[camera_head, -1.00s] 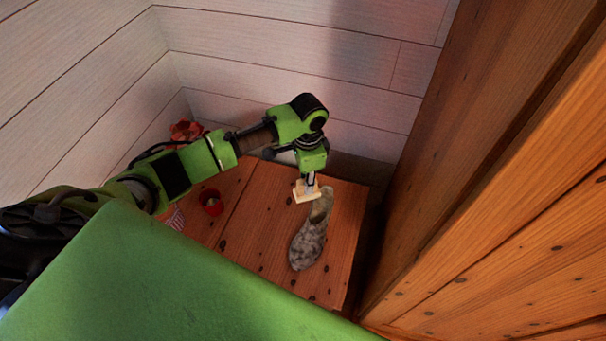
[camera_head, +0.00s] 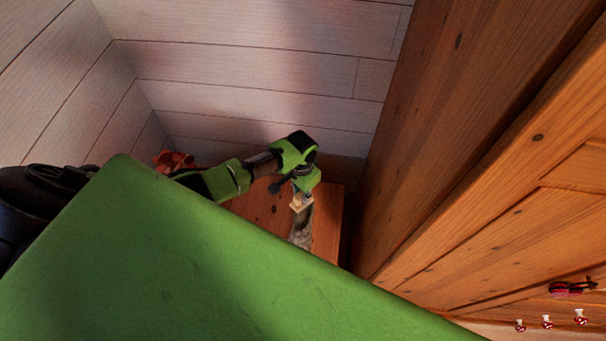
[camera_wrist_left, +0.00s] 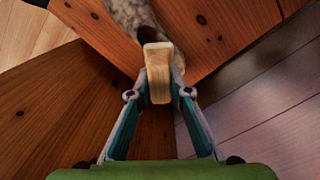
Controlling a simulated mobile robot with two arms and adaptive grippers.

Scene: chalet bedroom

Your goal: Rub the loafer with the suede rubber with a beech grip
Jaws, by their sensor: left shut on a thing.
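My left gripper (camera_head: 303,193) is shut on the suede rubber with a beech grip (camera_head: 300,203), a pale wooden block. The rubber points down, over or against the upper end of the loafer; whether it touches cannot be told. The loafer (camera_head: 300,231) is mottled grey-brown and lies on the wooden table; its lower part is hidden in the head view. In the left wrist view the rubber (camera_wrist_left: 158,62) sits between the fingers (camera_wrist_left: 158,92), and part of the loafer (camera_wrist_left: 130,12) shows beyond it at the top. My right gripper is not in view.
The wooden table top (camera_head: 327,225) is partly hidden in the head view. A tall wooden cabinet (camera_head: 450,150) stands close on the right and a white plank wall (camera_head: 240,70) behind. A red object (camera_head: 172,160) shows behind my left arm. Small red-and-white mushroom shapes (camera_head: 547,320) are at lower right.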

